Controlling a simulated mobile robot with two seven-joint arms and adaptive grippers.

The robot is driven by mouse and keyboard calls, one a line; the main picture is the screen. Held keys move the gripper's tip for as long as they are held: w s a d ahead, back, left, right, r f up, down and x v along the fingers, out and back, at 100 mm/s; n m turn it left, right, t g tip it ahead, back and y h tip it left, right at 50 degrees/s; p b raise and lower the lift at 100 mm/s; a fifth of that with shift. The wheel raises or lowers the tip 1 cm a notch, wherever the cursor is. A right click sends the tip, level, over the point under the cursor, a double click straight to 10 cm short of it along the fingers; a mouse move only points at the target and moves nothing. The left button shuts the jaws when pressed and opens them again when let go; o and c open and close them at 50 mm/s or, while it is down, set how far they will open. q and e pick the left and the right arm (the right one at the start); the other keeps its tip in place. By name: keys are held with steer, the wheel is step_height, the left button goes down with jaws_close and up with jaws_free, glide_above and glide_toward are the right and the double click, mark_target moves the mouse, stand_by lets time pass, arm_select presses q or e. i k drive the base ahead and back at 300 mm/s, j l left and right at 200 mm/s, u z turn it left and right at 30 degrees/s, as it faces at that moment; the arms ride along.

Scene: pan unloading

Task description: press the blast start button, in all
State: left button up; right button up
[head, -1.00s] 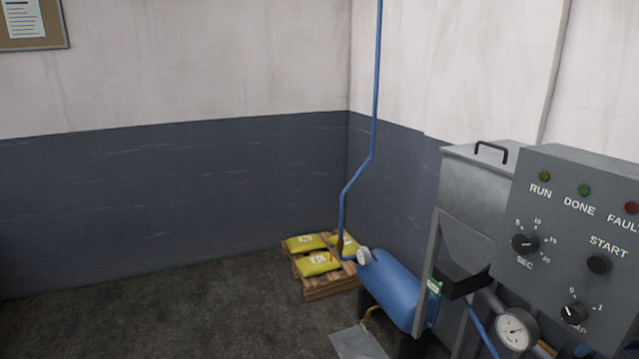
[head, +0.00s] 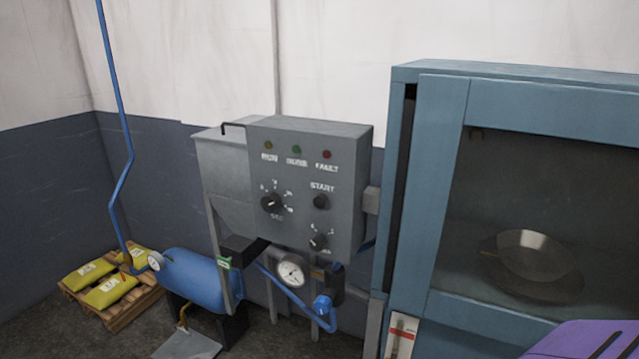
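The grey control box (head: 345,165) hangs near the middle of the head view. The black round start button (head: 321,202) sits on its right side under the START label. Above it are a yellow RUN lamp, a green DONE lamp and a red FAULT lamp (head: 327,154). A SEC knob (head: 271,202) is to the left of the button, and another knob (head: 318,242) is below it. Neither gripper shows; nothing touches the button.
A blue-green cabinet (head: 428,190) with a window stands at the right; a round metal pan (head: 530,253) shows inside. A purple object (head: 590,340) fills the bottom right corner. A blue tank (head: 200,279), a gauge (head: 291,272) and a pallet of yellow bags (head: 110,291) are lower left.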

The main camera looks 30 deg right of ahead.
mark_target(321, 201)
steer(key=k+z, duration=0.1)
steer(key=z, duration=0.85)
